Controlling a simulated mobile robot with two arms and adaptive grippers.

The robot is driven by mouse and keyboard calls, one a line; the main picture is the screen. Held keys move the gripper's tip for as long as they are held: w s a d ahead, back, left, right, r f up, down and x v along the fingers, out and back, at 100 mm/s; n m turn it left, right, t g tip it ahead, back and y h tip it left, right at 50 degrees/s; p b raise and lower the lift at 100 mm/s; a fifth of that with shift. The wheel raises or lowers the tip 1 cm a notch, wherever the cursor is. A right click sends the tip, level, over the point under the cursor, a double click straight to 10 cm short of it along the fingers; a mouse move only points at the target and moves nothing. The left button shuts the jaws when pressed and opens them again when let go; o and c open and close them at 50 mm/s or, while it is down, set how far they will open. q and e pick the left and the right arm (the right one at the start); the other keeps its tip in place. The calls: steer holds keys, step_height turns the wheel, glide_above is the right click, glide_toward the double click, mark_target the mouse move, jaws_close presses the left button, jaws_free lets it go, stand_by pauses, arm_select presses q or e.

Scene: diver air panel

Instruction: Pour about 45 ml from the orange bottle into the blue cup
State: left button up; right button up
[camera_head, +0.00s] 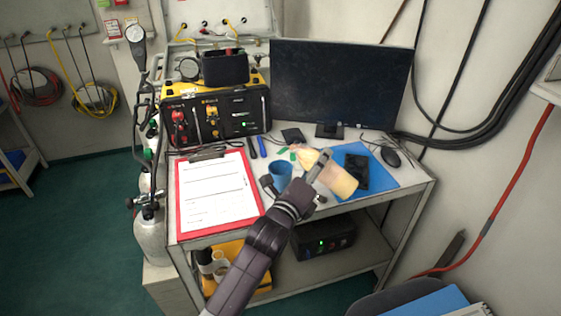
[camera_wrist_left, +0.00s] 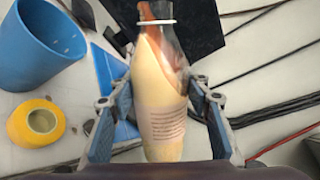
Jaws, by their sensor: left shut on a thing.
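The orange bottle (camera_head: 340,181) is in my left gripper (camera_head: 318,168), tilted well over, with its neck toward the upper left in the head view. In the left wrist view the bottle (camera_wrist_left: 160,110) lies between both fingers of the gripper (camera_wrist_left: 158,105), and pale yellow-orange contents show through its clear wall. The blue cup (camera_head: 281,176) stands on the desk just left of the gripper; it also shows at the upper left of the left wrist view (camera_wrist_left: 38,48). The bottle's mouth is apart from the cup, and I see no stream. The cup's bottom is hidden. My right gripper is not in view.
A yellow ring-shaped object (camera_wrist_left: 36,122) is near the cup. A red clipboard (camera_head: 259,203) lies at left, a blue mat (camera_head: 385,180) with a black tray (camera_head: 356,172) at right. A monitor (camera_head: 340,85) and air panel (camera_head: 215,115) stand behind. A mouse (camera_head: 390,157) is at far right.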

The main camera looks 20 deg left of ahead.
arm_select(q)
steer(key=shift+a+r+m+p, duration=0.2)
steer(key=shift+r+m+p, duration=0.35)
steer(key=shift+r, duration=0.35)
steer(key=shift+a+f+m, duration=0.1)
steer(key=shift+f+m, duration=0.15)
steer(key=shift+m, duration=0.1)
steer(key=shift+w+a+f+m, duration=0.1)
steer(key=shift+a+f+m, duration=0.3)
steer(key=shift+m, duration=0.4)
steer(key=shift+w+a+f+m, duration=0.1)
steer(key=shift+a+f+m, duration=0.2)
steer(key=shift+m, duration=0.5)
steer(key=shift+r, duration=0.1)
